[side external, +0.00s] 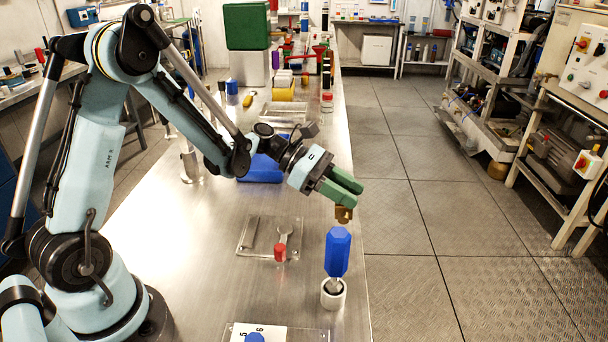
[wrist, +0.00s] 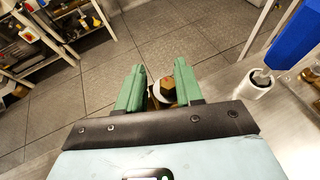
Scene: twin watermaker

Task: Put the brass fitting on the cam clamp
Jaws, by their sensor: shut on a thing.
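My gripper (side external: 346,193) has green fingers and is shut on the brass fitting (side external: 344,214), which hangs below the fingertips, above the bench near its right edge. In the wrist view the fitting (wrist: 163,89) shows between the two fingers, partly hidden by them. A clear plate with a grey bar and a red-ended lever, which looks like the cam clamp (side external: 281,252), lies flat on the bench, left of and nearer the camera than my gripper. The fitting is apart from it.
A blue-handled tool (side external: 338,252) stands upright in a white cup (side external: 333,294) near the gripper; its handle also shows in the wrist view (wrist: 285,40). A blue bin (side external: 262,168) sits behind the clamp plate. A numbered plate (side external: 258,333) lies at the front. Bench left of the clamp is clear.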

